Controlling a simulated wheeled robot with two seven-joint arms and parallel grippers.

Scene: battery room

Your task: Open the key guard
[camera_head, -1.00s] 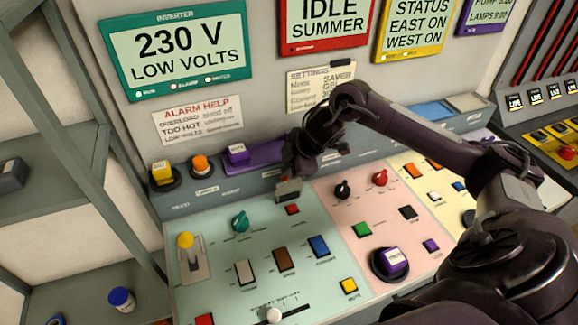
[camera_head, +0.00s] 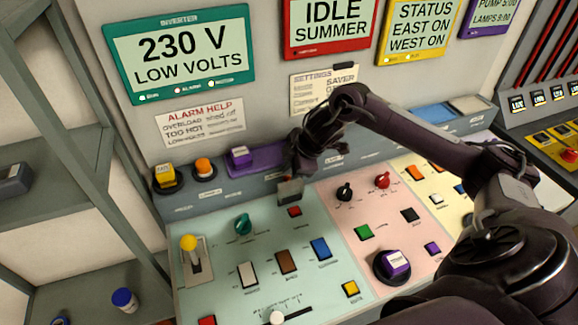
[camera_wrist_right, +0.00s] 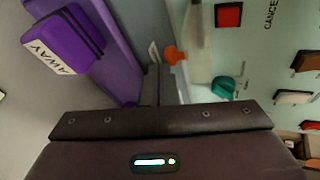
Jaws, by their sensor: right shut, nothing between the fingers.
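My right gripper (camera_head: 291,172) is over the back edge of the green panel section, shut and empty. It also shows in the wrist view (camera_wrist_right: 160,88), its fingers pointing at the panel edge. Just below it in the head view is a small grey box-like piece (camera_head: 290,190), which I take to be the key guard. In the wrist view a pale, see-through-looking piece (camera_wrist_right: 198,45) stands beside an orange knob-like part (camera_wrist_right: 174,55), close to the fingertips. The gripper partly hides this spot, and I cannot tell whether they touch or how far the guard is open. My left gripper is out of view.
A purple plate (camera_head: 262,156) and a purple AWAY button (camera_wrist_right: 68,40) are beside the gripper. A teal knob (camera_head: 243,224), a red button (camera_head: 295,211) and a yellow-topped lever (camera_head: 190,243) are on the green section. My right arm crosses above the pink and yellow sections.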

